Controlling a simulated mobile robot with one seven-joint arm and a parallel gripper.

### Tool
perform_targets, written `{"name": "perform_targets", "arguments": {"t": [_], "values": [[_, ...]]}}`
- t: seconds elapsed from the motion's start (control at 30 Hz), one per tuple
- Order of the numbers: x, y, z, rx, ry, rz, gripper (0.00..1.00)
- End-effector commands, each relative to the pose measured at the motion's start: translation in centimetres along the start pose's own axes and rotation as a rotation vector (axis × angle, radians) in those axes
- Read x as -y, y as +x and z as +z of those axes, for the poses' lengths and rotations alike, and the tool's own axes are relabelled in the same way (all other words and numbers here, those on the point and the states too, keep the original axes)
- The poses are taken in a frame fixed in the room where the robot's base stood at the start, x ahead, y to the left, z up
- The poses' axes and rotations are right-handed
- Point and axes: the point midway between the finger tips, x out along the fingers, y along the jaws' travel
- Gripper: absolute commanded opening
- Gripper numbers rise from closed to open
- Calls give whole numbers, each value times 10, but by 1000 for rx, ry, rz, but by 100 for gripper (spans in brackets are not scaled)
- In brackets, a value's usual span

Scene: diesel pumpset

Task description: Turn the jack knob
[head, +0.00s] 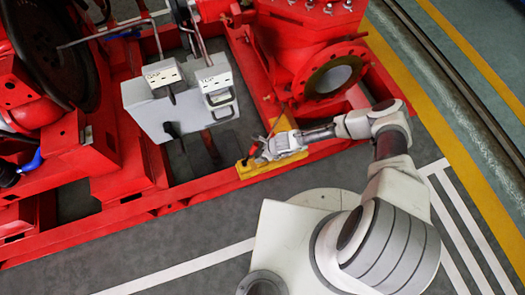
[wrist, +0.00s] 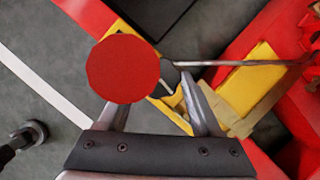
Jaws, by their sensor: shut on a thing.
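The jack knob is a round, flat red disc (wrist: 122,68) left of centre in the wrist view, and it covers the tip of my left finger. A dark stem and a thin metal rod (wrist: 240,63) run from behind it to the right. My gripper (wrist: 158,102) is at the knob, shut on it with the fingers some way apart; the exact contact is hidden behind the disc. The yellow jack base (wrist: 262,60) lies beyond it. In the head view my gripper (head: 264,155) is over the yellow jack (head: 246,170), and the knob is too small to make out clearly.
The red pumpset frame (head: 180,193) runs along the jack's side. A white box (head: 178,105) stands on it, left of my gripper. A red flanged pipe (head: 331,78) is at the upper right. Grey floor with painted lines (head: 190,268) is clear in front.

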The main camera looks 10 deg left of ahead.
Motion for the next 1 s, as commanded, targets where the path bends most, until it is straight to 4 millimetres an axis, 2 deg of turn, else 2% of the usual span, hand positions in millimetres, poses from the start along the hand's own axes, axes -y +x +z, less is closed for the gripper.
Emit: {"name": "perform_targets", "arguments": {"t": [0.2,0.5,1.0], "values": [[0,1,-1,-1,159,-70,10],[0,2,-2,-2,305,-132,10],[0,2,-2,-4,361,-155,10]]}}
